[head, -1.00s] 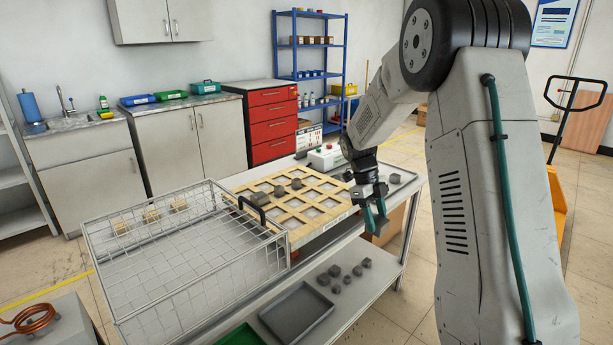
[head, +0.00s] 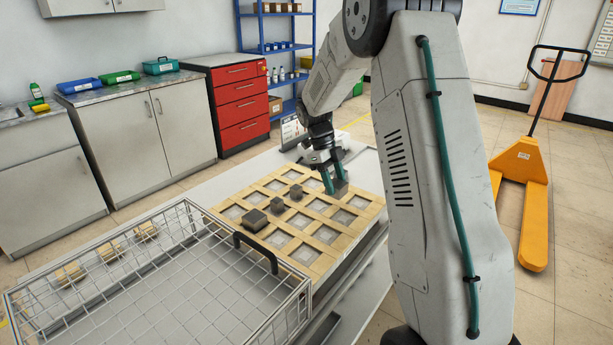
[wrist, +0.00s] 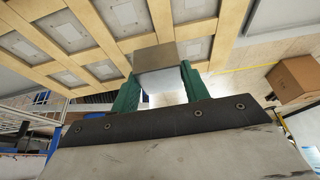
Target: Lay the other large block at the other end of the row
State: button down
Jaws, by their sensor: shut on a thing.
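My gripper (head: 334,181) has green fingers shut on a large grey block (head: 342,188). It holds the block over the right part of the wooden grid board (head: 329,234). In the wrist view the held block (wrist: 157,57) sits between the fingers (wrist: 158,88), with the board's cells behind it. A row of grey blocks lies on the board: a large block (head: 256,219) at the near-left end, then a smaller block (head: 277,205) and another smaller block (head: 296,192). The held block is beyond the row's far-right end; its exact height above the board is unclear.
Several board cells around the row are empty. A yellow pallet truck (head: 521,185) stands on the floor at right.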

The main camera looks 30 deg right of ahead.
jog(key=w, duration=0.4)
jog(key=w+f, duration=0.1)
jog(key=w, duration=0.4)
jog(key=w+d, duration=0.1)
jog(key=w, duration=0.4)
jog(key=shift+w+d+f, duration=0.1)
jog(key=shift+f, duration=1.8)
jog(key=c, duration=0.7)
grip_release()
jog(key=shift+f, duration=0.15)
